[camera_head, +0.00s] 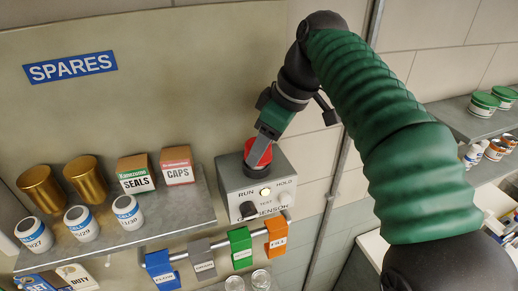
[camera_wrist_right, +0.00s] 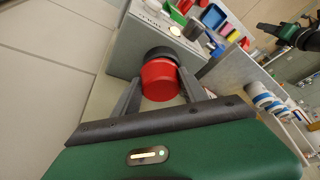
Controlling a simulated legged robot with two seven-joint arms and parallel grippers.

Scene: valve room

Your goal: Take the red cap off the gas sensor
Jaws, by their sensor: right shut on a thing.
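The gas sensor (camera_head: 237,183) is a grey box on the wall panel, with a lit lamp, a black knob and labels on its front. The red cap (camera_head: 259,151) sits on a dark round base on top of the box. My right gripper (camera_head: 257,152) reaches down from above and is shut on the red cap. In the right wrist view the red cap (camera_wrist_right: 160,80) lies between the two fingers, and the dark base shows just beyond it. The cap's far side is hidden.
A grey shelf (camera_head: 190,216) left of the sensor holds brass cups, white jars and two boxes. Below the sensor hang blue, grey, green and orange tags (camera_head: 240,244). At the right, another shelf (camera_head: 455,118) holds green-lidded tubs. Bare wall lies between.

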